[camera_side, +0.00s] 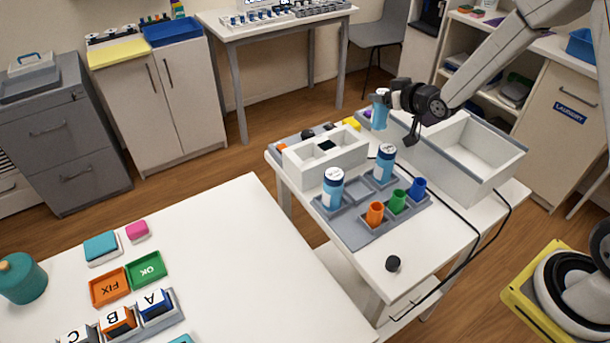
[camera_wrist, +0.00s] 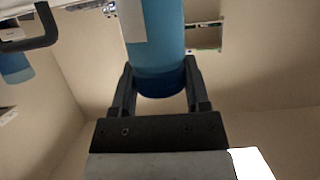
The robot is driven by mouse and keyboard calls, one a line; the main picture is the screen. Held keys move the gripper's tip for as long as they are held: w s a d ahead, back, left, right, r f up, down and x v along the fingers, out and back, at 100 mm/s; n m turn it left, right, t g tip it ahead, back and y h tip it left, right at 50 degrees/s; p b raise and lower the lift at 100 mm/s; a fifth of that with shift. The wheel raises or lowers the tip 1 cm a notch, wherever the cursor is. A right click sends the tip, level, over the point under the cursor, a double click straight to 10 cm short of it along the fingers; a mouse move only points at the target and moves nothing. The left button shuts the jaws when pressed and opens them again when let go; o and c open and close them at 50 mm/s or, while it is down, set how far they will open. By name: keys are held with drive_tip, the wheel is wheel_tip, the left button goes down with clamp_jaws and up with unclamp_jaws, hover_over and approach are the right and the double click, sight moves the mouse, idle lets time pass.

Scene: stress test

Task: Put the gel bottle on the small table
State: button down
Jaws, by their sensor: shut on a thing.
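My gripper (camera_side: 388,99) is shut on a blue bottle (camera_side: 379,115), which appears to be the gel bottle. The bottle is roughly upright in the side view, held over the far part of the small white table (camera_side: 390,277). In the wrist view, the blue bottle (camera_wrist: 158,45) sits between the two dark fingers, with a pale label patch on its side. Its far end is cut off by the frame. Two similar blue bottles with white caps, a near one (camera_side: 333,190) and a farther one (camera_side: 384,162), stand in a grey tray (camera_side: 350,230) on the small table.
The small table also carries a white divided box (camera_side: 322,160), a large white bin (camera_side: 478,150), orange, green and blue cups (camera_side: 397,201) and a black knob (camera_side: 393,263). A dark cable runs over it. Its front corner is mostly clear. A larger white table (camera_side: 250,250) is at left.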

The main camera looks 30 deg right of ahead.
sight(385, 124)
drive_tip(key=shift+f, duration=2.15)
drive_tip(key=shift+f, duration=1.8)
drive_tip(key=shift+f, duration=0.1)
drive_tip(key=shift+c, duration=1.8)
unclamp_jaws()
